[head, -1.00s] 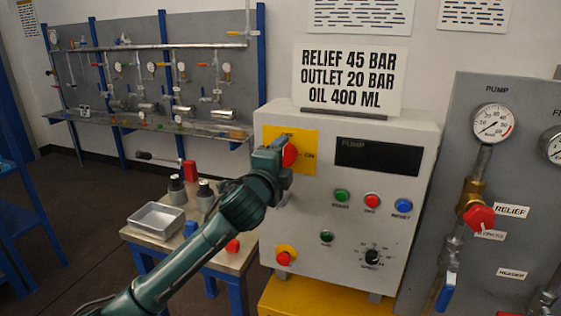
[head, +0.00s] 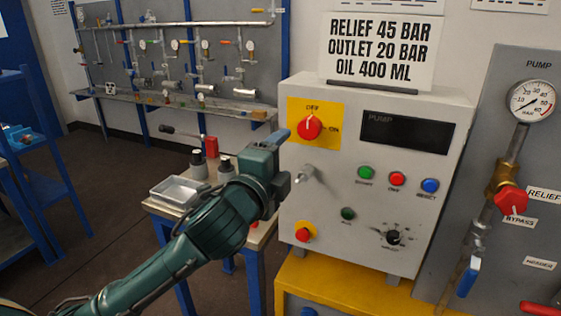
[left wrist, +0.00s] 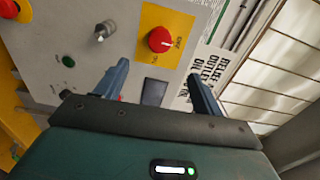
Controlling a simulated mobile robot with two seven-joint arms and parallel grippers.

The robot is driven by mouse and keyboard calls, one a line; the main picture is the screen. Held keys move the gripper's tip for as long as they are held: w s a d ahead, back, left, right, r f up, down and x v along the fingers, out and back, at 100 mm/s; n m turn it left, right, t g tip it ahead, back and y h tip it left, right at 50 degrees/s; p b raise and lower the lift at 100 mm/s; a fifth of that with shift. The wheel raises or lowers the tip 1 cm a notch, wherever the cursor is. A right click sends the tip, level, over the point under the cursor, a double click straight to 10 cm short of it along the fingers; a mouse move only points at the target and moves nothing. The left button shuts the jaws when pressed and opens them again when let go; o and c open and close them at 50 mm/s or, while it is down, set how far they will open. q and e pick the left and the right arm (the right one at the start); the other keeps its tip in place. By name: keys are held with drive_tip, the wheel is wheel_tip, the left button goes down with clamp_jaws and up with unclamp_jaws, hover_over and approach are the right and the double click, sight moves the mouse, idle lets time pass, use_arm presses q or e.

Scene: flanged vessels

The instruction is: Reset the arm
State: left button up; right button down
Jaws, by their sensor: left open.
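My left gripper (head: 287,157) is in front of the left side of the grey pump control box (head: 340,215), below and left of the red rotary switch (head: 309,127) on its yellow plate. In the left wrist view my left gripper (left wrist: 158,80) has its two fingers apart with nothing between them. The red switch (left wrist: 161,39) lies beyond the fingertips, clear of them. Its white mark points up, near the OFF label in the head view. My right gripper is in neither view.
A small table (head: 257,236) with a metal tray (head: 178,191) and dark bottles stands behind my left arm. A pipe panel with a gauge (head: 531,100) and red valve knob (head: 510,200) is at right. A blue rack (head: 47,165) stands at left. A silver knob (head: 306,174) sticks out near the gripper.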

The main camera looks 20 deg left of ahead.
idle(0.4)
use_arm(q)
drive_tip(key=s+d+f+n+g+h, duration=0.1)
drive_tip(key=s+d+f+n+g, duration=0.15)
drive_tip(key=f, duration=0.75)
drive_tip(key=s+d+f+n+g+h, duration=0.1)
drive_tip(key=f+n+g, duration=0.15)
drive_tip(key=f, duration=0.75)
drive_tip(key=s+d+f+n+g, duration=0.1)
drive_tip(key=s+f+n+g, duration=0.1)
drive_tip(key=s+f+n, duration=0.8)
drive_tip(key=s+f, duration=0.7)
drive_tip(key=f, duration=0.2)
drive_tip(key=shift+s+f+h, duration=0.2)
drive_tip(key=shift+f+h, duration=0.1)
